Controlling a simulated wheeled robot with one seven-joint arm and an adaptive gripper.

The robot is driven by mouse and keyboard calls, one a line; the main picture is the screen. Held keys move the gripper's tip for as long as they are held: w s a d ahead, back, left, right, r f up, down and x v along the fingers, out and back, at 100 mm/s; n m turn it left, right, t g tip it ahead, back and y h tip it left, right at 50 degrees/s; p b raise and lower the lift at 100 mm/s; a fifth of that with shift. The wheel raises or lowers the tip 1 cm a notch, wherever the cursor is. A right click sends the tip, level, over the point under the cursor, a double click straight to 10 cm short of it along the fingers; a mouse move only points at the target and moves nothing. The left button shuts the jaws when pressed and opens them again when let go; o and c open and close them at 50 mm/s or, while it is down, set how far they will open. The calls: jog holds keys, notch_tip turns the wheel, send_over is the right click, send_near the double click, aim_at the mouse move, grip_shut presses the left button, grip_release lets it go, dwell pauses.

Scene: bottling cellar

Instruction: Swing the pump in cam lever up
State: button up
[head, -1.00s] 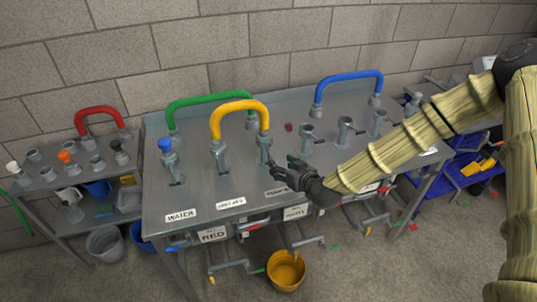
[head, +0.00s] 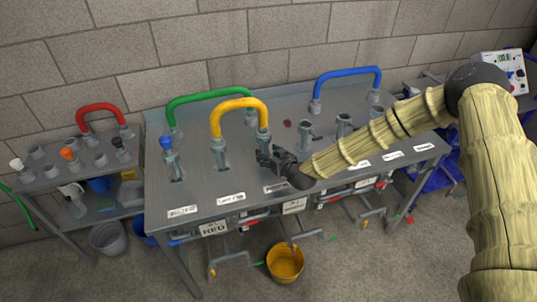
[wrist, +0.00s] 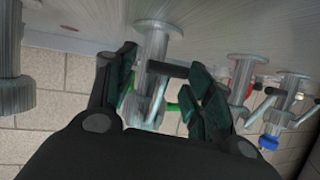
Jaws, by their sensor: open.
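The third coupling from the left (head: 263,137) on the steel bench carries the right end of the yellow hose (head: 239,103). The label in front of it (head: 277,188) is too small to read surely. My gripper (head: 270,158) is at this coupling, in front of its lower part. In the wrist view, my gripper (wrist: 162,75) is open, its dark fingers on either side of the grey coupling (wrist: 152,48). A short dark bar, seemingly the cam lever (wrist: 168,70), sticks out sideways between the fingertips. Whether a finger touches it I cannot tell.
The blue-capped coupling (head: 167,158) and the yellow hose's left coupling (head: 219,155) stand to the left. Bare couplings (head: 305,130) stand to the right. Green (head: 211,94) and blue (head: 346,70) hoses arch behind. A yellow bucket (head: 285,264) is on the floor.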

grip_shut()
jog(key=shift+r, duration=0.1)
